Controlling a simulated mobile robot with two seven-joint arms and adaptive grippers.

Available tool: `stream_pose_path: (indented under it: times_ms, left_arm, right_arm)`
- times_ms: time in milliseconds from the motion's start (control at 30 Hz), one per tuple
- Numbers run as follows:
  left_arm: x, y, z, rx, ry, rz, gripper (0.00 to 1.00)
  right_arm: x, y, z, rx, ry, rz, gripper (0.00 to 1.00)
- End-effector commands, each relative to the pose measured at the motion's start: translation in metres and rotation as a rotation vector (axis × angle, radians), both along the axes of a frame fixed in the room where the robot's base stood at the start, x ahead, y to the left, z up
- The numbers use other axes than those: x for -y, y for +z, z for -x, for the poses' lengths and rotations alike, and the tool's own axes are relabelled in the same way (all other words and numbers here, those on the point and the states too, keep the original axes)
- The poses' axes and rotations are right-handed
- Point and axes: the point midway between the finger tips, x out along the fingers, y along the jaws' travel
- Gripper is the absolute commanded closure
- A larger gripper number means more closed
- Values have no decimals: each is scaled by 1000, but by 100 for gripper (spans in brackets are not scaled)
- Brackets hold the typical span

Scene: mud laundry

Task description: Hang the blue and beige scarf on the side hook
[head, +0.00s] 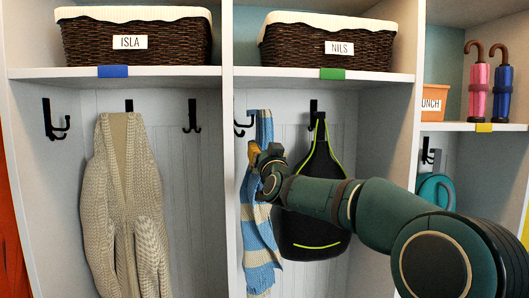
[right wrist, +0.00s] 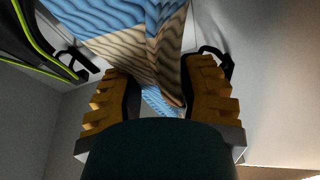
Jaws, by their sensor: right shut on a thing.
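The blue and beige striped scarf (head: 258,232) hangs in the middle cubby from my right gripper (head: 265,160). Part of it stands up above the gripper, and the long end drops below. In the right wrist view, the scarf (right wrist: 130,30) passes between the yellow fingers of my right gripper (right wrist: 160,88), which is shut on it. The black side hook (head: 242,124) is on the cubby's left wall, just left of the scarf's upper part. A black hook (right wrist: 216,60) also shows beside the right finger in the wrist view. Whether scarf and hook touch cannot be told. My left gripper is out of view.
A black bag with green trim (head: 312,215) hangs from the back hook (head: 314,107), close right of my gripper. A beige knitted garment (head: 128,205) hangs in the left cubby. A divider (head: 228,200) separates the cubbies. A shelf (head: 290,74) with a basket (head: 325,45) is above.

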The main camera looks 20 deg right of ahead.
Motion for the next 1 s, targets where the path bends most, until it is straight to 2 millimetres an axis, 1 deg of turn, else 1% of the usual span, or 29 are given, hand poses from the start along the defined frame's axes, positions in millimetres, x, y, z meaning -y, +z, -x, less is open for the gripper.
stream_pose_path:
  times_ms: [67,300,333,367,400,733,1000]
  left_arm:
    - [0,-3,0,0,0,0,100]
    - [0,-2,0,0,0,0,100]
    - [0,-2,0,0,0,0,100]
    - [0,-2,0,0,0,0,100]
    - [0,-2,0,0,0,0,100]
    - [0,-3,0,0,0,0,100]
    - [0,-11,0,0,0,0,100]
  right_arm:
    - [0,-2,0,2,0,0,100]
    - [0,-1,0,2,0,0,100]
    - [0,-1,0,2,0,0,51]
    - [0,-1,0,2,0,0,41]
    - [0,-1,0,2,0,0,27]
    - [0,-2,1,0,0,0,27]
    - [-4,-4,16,1,0,-1,27]
